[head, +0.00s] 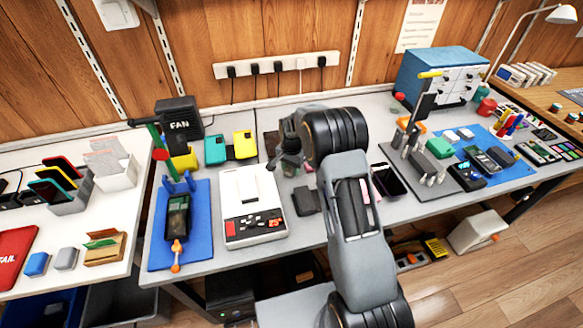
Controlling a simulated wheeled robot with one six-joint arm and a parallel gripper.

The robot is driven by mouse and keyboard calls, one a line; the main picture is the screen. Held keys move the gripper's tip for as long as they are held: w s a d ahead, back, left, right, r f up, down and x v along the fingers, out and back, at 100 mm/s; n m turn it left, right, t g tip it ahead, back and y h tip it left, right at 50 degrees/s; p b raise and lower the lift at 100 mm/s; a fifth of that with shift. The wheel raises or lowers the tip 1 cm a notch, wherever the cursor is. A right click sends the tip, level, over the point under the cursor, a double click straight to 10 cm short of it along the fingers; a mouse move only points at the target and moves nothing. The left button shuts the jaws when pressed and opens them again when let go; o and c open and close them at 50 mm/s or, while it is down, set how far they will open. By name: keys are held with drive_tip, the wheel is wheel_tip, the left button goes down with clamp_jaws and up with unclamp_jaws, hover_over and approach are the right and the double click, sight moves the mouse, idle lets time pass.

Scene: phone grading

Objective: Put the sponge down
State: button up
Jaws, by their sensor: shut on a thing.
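My gripper (287,160) is above the middle of the grey workbench (340,240), pointing down, between a white boxy device and my own arm. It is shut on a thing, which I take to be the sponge. The sponge is mostly hidden by the dark fingers and wrist, so its colour and shape cannot be made out. Whether it touches the bench cannot be told.
A white device (254,208) stands left of my gripper, with a dark flat block (306,201) in front. Teal (215,149) and yellow (245,145) cases lie behind. A blue mat (196,250) holds a phone. Dark phones (388,180) lie right of my arm.

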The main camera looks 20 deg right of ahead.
drive_tip(key=shift+f, duration=0.25)
drive_tip(key=o, duration=0.9)
drive_tip(key=shift+r, duration=0.1)
wheel_tip(320, 180, up, 12)
drive_tip(key=s+r+n+t, duration=0.1)
drive_tip(key=s+r+n, duration=0.3)
drive_tip(key=s+r, duration=0.55)
drive_tip(key=s+n, duration=0.1)
drive_tip(key=s, duration=0.5)
drive_tip(key=s+f+n+t, duration=0.1)
drive_tip(key=s+n, duration=0.1)
drive_tip(key=s, duration=0.4)
drive_tip(key=s+f+n+t, duration=0.1)
drive_tip(key=s+n, duration=0.1)
drive_tip(key=s, duration=0.4)
drive_tip(key=shift+s+a, duration=0.25)
drive_tip(key=shift+a, duration=0.05)
